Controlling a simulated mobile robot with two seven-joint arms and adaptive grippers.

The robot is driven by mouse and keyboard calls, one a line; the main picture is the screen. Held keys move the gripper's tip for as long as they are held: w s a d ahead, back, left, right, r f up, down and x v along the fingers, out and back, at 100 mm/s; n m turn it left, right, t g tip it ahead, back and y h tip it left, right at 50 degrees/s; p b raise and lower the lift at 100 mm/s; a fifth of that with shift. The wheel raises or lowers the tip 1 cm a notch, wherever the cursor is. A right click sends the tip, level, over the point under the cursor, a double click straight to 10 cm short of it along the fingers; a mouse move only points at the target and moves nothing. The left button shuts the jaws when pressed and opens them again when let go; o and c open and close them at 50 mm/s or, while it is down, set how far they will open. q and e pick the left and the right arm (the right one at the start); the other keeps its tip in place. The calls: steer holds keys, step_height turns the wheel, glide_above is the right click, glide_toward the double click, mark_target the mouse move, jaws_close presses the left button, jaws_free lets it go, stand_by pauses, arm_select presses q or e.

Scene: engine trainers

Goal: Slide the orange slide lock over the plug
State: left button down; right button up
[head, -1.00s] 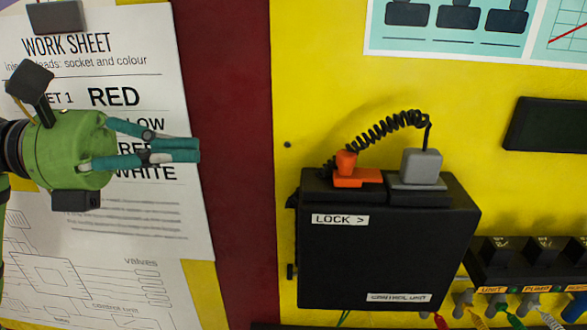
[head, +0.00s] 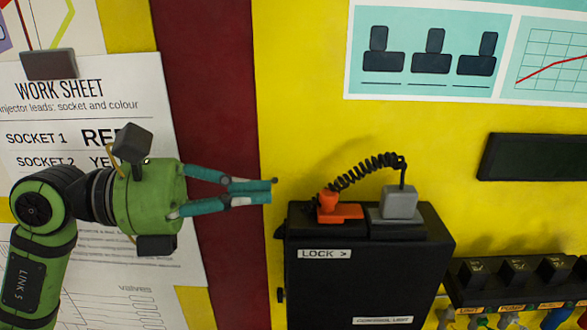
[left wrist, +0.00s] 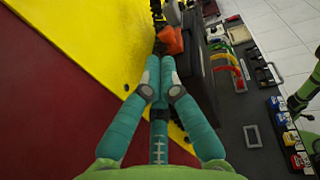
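The orange slide lock (head: 346,213), with a raised knob at its left end, sits on top of the black control unit (head: 362,275). The grey plug (head: 398,204) stands upright just right of it, with a black coiled cord rising from its top. The lock is beside the plug, not over it. My left gripper (head: 273,189) is left of the lock, a little higher in the picture, fingers together and empty. In the left wrist view the closed fingertips (left wrist: 157,75) point toward the orange lock (left wrist: 170,41); the plug is not clear there. My right gripper is not seen.
A "LOCK >" label (head: 324,254) on the unit's front points right. The coiled cord (head: 368,170) arches above the lock. A row of black sockets (head: 515,275) with coloured leads lies to the right.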

mark_target(313, 217)
arm_select(q)
steer(key=d, duration=0.1)
steer(key=d+p, duration=0.2)
steer(key=d, duration=0.1)
steer(key=shift+w+r, duration=0.1)
steer(key=shift+w, duration=0.25)
steer(key=shift+d, duration=0.45)
steer(key=shift+f, duration=0.25)
steer(key=shift+d, duration=1.3)
steer(key=shift+a, duration=0.1)
